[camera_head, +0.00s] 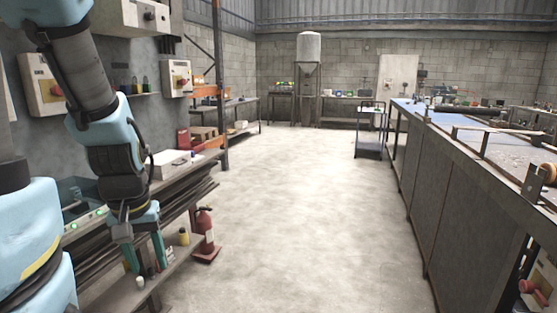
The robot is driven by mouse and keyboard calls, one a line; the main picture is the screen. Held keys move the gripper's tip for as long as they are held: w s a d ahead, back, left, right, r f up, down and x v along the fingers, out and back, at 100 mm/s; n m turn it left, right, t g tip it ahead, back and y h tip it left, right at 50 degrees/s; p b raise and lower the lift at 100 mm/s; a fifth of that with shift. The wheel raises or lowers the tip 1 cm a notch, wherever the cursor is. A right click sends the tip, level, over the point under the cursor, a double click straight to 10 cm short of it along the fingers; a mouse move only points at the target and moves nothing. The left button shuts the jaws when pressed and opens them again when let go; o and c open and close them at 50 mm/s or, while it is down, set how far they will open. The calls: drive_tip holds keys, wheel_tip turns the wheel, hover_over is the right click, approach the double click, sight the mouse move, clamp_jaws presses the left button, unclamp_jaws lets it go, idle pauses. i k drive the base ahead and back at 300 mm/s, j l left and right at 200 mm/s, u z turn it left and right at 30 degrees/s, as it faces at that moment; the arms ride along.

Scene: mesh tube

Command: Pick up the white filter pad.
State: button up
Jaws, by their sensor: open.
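My gripper (147,265) hangs at the lower left, pointing down, with its two teal fingers apart and nothing seen between them. It is in front of a long wall bench with a low shelf. I cannot make out the white filter pad for certain. A white flat-topped object (168,164) lies on the bench, right of my wrist and above the fingers; I cannot tell whether it is the pad. A small white round item (140,283) shows on the low shelf close below the fingers. My arm hides part of the bench.
A yellow container (184,237) stands on the low shelf. A red fire extinguisher (204,228) stands at the bench's end. A long grey-sided table (440,205) runs along the right. A dark cart (370,135) stands farther back. The concrete floor (290,210) between is clear.

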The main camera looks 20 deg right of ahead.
sight(195, 158)
drive_tip(key=i+l+z, duration=0.2)
drive_tip(key=z, duration=0.2)
drive_tip(key=i+l+z, duration=0.15)
drive_tip(key=i+z, duration=0.25)
drive_tip(key=i+l+z, duration=0.1)
drive_tip(key=z, duration=0.3)
drive_tip(key=i, duration=4)
drive_tip(key=i+j+z, duration=0.2)
drive_tip(key=i, duration=0.25)
drive_tip(key=i+z, duration=0.2)
drive_tip(key=i, duration=0.2)
drive_tip(key=i+j+z, duration=0.2)
drive_tip(key=i, duration=0.25)
drive_tip(key=z, duration=5.35)
